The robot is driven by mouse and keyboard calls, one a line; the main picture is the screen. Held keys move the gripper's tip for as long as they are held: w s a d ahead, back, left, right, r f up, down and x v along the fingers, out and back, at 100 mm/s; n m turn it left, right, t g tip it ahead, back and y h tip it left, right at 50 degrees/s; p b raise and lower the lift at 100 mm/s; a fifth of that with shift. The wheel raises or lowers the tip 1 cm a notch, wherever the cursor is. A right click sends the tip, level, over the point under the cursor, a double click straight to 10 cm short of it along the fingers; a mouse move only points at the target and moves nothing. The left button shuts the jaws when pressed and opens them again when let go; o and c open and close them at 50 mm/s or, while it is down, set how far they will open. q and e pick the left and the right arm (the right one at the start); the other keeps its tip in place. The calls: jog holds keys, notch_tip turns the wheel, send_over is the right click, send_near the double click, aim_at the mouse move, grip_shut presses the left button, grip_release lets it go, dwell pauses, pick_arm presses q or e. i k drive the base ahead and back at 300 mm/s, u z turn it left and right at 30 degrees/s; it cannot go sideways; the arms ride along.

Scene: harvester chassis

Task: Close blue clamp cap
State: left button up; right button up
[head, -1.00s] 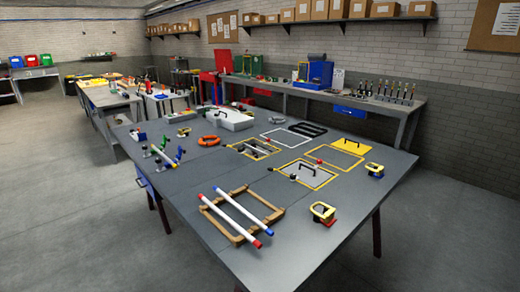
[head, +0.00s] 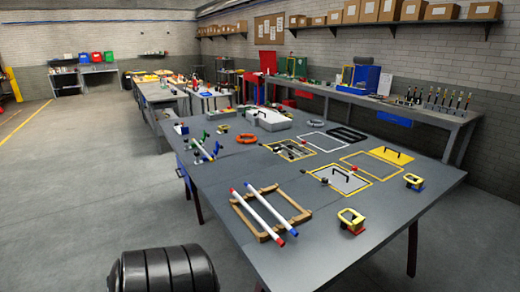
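Small upright clamp parts stand at the left edge of the large grey table (head: 330,243). One has a blue top (head: 218,147), and a green one (head: 206,134) stands just behind it. A light rod (head: 202,149) lies slanting among them. Another small blue piece (head: 182,129) sits further back on the left. All are far off and small, so I cannot tell which is the clamp cap or whether it is open. Neither of my grippers is in view.
Two white tubes (head: 258,212) lie across a brown frame (head: 296,209) near the table's front. An orange ring (head: 246,139) and yellow-edged panels (head: 340,179) lie further right. Open floor (head: 75,200) runs along the table's left side.

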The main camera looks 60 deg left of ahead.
aim_at(218, 145)
jog(key=i, duration=3.15)
jog(key=u, duration=3.05)
